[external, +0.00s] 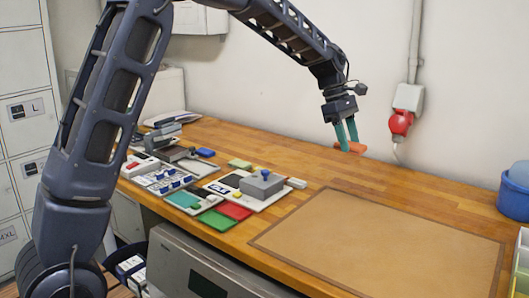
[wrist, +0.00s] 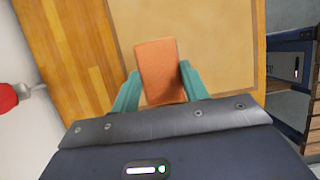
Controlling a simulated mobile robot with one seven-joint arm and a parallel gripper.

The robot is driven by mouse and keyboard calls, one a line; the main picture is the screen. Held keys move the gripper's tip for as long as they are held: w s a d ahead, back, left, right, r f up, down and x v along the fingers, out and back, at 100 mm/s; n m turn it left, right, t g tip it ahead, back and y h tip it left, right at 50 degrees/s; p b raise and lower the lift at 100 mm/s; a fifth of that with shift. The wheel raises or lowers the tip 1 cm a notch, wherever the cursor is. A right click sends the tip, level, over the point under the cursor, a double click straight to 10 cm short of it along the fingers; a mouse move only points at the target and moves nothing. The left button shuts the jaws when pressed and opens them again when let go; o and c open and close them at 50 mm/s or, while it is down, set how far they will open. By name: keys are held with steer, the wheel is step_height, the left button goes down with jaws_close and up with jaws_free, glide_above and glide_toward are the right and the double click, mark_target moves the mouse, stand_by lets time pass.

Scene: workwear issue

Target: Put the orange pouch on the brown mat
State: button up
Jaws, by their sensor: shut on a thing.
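My gripper (external: 348,132) has teal fingers and is shut on the orange pouch (external: 354,148). The pouch is held in the air above the back of the wooden table. In the wrist view the orange pouch (wrist: 159,66) sits between the two teal fingers, with part of the brown mat (wrist: 220,40) behind it. In the external view the brown mat (external: 385,245) lies flat at the front right of the table, with a darker border. It is bare.
A blue tub (external: 514,195) is at the right edge. A red plug (external: 401,122) hangs on the wall.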

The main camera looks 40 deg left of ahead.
mark_target(356, 148)
steer(key=shift+s+d, duration=0.95)
steer(key=shift+d, duration=0.3)
steer(key=shift+s+d+f, duration=0.15)
steer(key=shift+d+f, duration=0.05)
steer(key=shift+f, duration=0.05)
step_height(356, 148, down, 20)
steer(key=shift+r, duration=0.2)
steer(key=shift+f, duration=0.1)
steer(key=o, duration=1)
